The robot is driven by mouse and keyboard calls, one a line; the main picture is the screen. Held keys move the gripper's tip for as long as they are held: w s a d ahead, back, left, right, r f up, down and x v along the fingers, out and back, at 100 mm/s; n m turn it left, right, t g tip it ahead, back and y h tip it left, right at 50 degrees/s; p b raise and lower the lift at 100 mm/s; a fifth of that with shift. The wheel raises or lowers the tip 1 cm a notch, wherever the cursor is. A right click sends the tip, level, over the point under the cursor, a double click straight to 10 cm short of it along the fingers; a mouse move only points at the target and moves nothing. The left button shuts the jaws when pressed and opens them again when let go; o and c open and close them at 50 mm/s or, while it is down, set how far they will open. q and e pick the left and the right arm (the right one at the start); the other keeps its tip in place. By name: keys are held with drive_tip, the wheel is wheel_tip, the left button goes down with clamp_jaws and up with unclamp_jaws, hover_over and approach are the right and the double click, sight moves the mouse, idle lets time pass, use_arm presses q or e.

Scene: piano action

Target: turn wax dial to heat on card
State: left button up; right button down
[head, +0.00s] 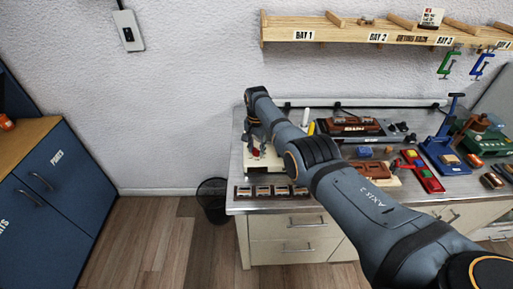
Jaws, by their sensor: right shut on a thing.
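My right arm reaches across the bench from the lower right. My right gripper (257,148) points down over a cream-coloured unit (268,164) at the bench's left end. A small red part (256,153), which looks like the wax dial, shows at its fingertips. The gripper is shut on it. The dial's setting and any marks are too small to read and partly covered by the fingers. A white card (431,17) with small print and a red mark stands on the wall shelf; its text cannot be read. My left gripper is out of view.
The shelf (340,35) carries bay labels. Several small dark-framed items (270,191) line the bench's front left edge. A yellow cylinder (310,129), a red tray (422,171) and blue tools (441,146) stand right of the unit. A waste bin (211,200) is on the floor.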

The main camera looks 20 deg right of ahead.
sight(256, 149)
drive_tip(key=shift+m, duration=1.7)
drive_tip(key=c, duration=1)
unclamp_jaws()
drive_tip(key=shift+r, duration=0.15)
wheel_tip(256, 149, up, 12)
drive_tip(key=shift+f, duration=0.15)
drive_tip(key=shift+f, duration=0.1)
